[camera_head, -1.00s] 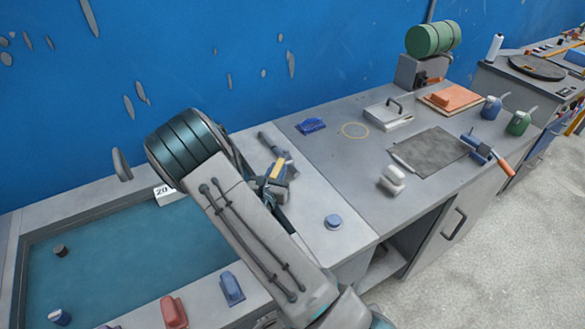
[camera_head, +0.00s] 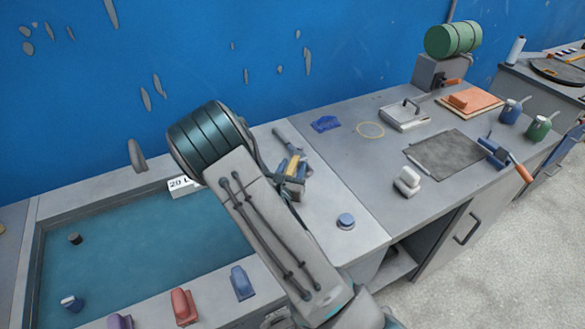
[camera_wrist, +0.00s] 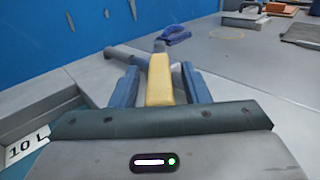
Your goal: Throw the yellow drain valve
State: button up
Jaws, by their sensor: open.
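The yellow drain valve lever (camera_wrist: 159,82) lies between the two blue fingers of my gripper (camera_wrist: 160,86) in the wrist view. The fingers stand apart, one on each side, with a visible gap to the lever. The lever belongs to a grey pipe fitting (camera_wrist: 124,56) on the bench top beside the sunken tank. In the head view the yellow lever (camera_head: 293,164) shows only in part at my gripper (camera_head: 293,186). My forearm hides part of the area around it.
A round blue knob (camera_head: 345,221) is to the right of my arm. A blue object (camera_head: 325,124) lies behind on the bench. Coloured blocks, including a red one (camera_head: 183,307), line the tank's front rim.

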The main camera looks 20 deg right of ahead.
jog(key=b+v, duration=0.1)
jog(key=v, duration=0.6)
jog(key=shift+s, duration=0.25)
jog(key=shift+a, duration=0.1)
